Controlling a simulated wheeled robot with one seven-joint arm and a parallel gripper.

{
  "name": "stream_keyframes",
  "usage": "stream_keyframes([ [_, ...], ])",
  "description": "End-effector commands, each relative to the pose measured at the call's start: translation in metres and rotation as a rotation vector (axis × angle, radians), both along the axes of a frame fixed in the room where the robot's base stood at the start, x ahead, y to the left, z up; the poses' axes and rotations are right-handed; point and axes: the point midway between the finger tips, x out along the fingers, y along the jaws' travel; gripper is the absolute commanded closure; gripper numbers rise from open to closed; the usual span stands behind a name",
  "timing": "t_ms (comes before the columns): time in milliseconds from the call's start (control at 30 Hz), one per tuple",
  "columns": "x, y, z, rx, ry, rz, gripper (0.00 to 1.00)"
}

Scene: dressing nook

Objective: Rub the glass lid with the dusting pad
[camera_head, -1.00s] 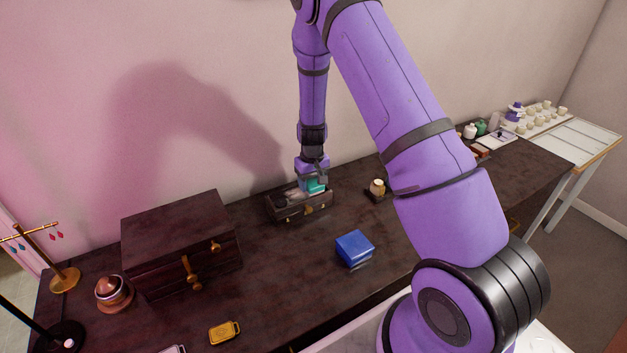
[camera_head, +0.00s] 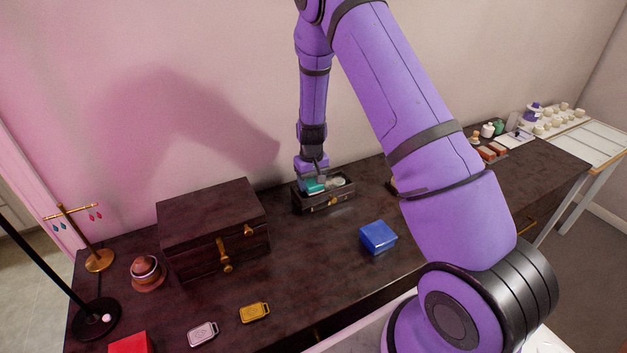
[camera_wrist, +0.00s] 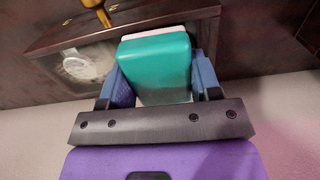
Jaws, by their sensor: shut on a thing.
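The dusting pad (camera_head: 315,187) is a teal block with a pale underside; it also fills the middle of the wrist view (camera_wrist: 155,68). My gripper (camera_head: 314,178) is shut on it, with blue fingers on both sides of the pad in the wrist view (camera_wrist: 155,85). The glass lid (camera_head: 337,182) tops a small dark box (camera_head: 325,203) with a gold clasp. A pale watch shows through the glass lid in the wrist view (camera_wrist: 98,52). The pad is over the lid's left part in the head view, at or very near the glass; its contact edge is hidden.
A large dark chest (camera_head: 212,225) with brass fittings stands left of the small box. A blue box (camera_head: 378,237) sits in front to the right. The wall is close behind.

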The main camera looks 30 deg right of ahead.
Motion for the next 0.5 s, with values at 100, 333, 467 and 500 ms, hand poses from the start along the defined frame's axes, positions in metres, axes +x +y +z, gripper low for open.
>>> stream_keyframes([
  [100,0.002,-0.004,0.027,0.000,-0.006,-0.004,0.72],
  [333,0.002,-0.008,0.046,-0.001,-0.004,-0.004,0.72],
  [467,0.002,-0.010,0.057,0.000,-0.004,-0.005,0.72],
  [500,0.003,-0.010,0.061,0.000,-0.004,-0.005,0.72],
])
